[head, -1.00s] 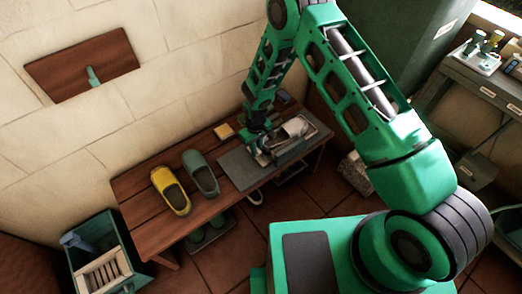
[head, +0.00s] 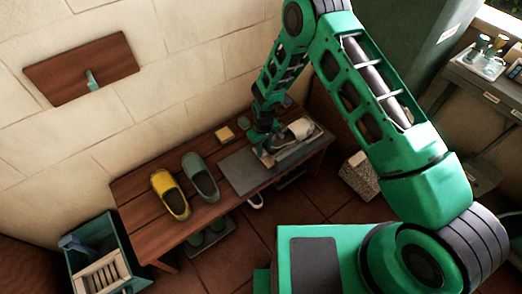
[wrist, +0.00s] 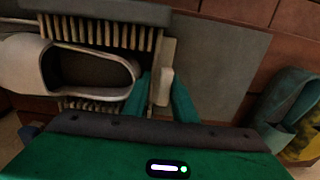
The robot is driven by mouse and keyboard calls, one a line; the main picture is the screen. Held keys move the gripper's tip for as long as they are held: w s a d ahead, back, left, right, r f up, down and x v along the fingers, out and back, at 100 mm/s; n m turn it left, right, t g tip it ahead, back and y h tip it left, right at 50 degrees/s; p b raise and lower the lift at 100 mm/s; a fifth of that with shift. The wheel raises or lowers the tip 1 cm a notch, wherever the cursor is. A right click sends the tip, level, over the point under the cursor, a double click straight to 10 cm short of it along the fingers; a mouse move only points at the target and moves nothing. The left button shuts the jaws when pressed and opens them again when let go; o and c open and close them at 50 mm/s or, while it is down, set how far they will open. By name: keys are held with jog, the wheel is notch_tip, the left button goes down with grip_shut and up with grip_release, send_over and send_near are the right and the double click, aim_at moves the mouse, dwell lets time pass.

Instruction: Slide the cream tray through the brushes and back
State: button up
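The cream tray (wrist: 167,88) shows its upright end piece in the wrist view, between the two green fingers of my gripper (wrist: 165,105). My gripper appears shut on this end piece. A white shoe (wrist: 25,65) with a dark opening lies on the tray, also seen in the head view (head: 301,129). Rows of pale brush bristles (wrist: 100,33) stand along both long sides of the shoe, under a grey bar (wrist: 105,10). In the head view my gripper (head: 263,150) is low at the tray's left end; the fingertips are hard to make out there.
A bare grey plate (wrist: 225,70) lies beside the tray on the wooden bench (head: 140,190). A yellow shoe (head: 171,195) and a green shoe (head: 201,177) stand left of it. A green crate (head: 98,262) stands on the floor left.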

jog(key=shift+r, duration=0.1)
dwell(0.4)
notch_tip(320, 180, up, 10)
jog(key=shift+r, duration=0.25)
dwell(0.4)
